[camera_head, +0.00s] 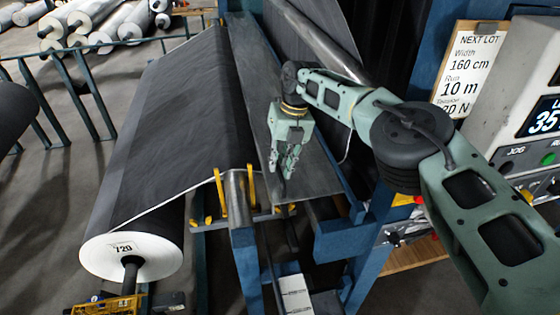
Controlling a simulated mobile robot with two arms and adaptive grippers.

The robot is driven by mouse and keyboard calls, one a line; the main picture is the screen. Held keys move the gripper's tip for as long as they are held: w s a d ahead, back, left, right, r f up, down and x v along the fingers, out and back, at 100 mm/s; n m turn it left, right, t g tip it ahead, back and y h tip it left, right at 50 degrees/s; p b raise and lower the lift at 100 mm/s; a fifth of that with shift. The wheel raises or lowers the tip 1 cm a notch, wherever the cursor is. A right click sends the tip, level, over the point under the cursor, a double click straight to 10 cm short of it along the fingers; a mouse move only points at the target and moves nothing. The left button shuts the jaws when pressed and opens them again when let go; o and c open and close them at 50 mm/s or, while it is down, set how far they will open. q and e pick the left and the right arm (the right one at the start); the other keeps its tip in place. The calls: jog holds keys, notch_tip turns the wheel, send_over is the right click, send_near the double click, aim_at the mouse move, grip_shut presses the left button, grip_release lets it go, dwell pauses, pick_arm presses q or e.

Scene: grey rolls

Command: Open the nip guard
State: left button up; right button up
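A long dark flat panel (262,95) lies along the machine, between the dark web and the roller at the back; it may be the nip guard, but I cannot tell for sure. My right gripper (285,174) points down over the near part of this panel. Its fingers look close together, and I cannot tell whether they touch the panel or hold anything. A thin dark bar or cable shows just below the fingertips. My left gripper is not in view.
A large dark roll (140,255) labelled 720 feeds the web at left. Yellow brackets (250,185) stand by the metal roller end. A control console (520,120) and a NEXT LOT sheet (466,75) are at right. Blue frame posts (245,262) stand in front.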

grip_shut()
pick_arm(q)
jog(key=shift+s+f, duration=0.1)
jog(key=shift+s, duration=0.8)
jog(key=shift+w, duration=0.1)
